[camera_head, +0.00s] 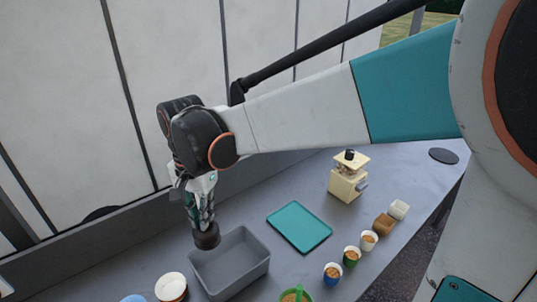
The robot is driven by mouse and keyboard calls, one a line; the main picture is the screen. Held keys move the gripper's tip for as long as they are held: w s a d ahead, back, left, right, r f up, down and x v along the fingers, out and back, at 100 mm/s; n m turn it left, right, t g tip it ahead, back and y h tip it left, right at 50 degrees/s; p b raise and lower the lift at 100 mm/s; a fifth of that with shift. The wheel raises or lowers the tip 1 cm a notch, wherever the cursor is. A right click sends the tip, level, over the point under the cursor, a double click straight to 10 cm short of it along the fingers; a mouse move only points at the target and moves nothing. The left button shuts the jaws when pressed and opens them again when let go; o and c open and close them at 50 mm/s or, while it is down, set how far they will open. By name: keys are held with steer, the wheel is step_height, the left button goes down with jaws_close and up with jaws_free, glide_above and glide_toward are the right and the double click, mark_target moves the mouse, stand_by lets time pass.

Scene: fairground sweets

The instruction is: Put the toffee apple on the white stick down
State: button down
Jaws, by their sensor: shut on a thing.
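My gripper (203,221) points down near the left of the picture, beside the back left corner of the grey bin. It is shut on a dark brown round thing, which looks like the toffee apple (208,239). The apple shows just below the fingers and overlaps the bin's back left rim in the picture. I cannot tell whether it touches anything. Its stick is hidden by the fingers, so the white colour cannot be made out.
The open grey bin (262,268) looks empty. A teal tray (299,227) lies bare to its right. Several filled cups, a blue one (332,274) among them, stand in a row nearer the front. A cream machine (347,184) stands behind. Stacked bowls (171,287) are at front left.

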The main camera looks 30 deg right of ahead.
step_height(320, 180, down, 18)
steer(key=b, duration=0.5)
steer(key=shift+s+f+b, duration=0.15)
steer(key=shift+f+b, duration=0.1)
steer(key=shift+b, duration=0.05)
steer(key=shift+f, duration=0.1)
steer(key=shift+f, duration=0.15)
steer(key=c, duration=1.7)
jaws_free()
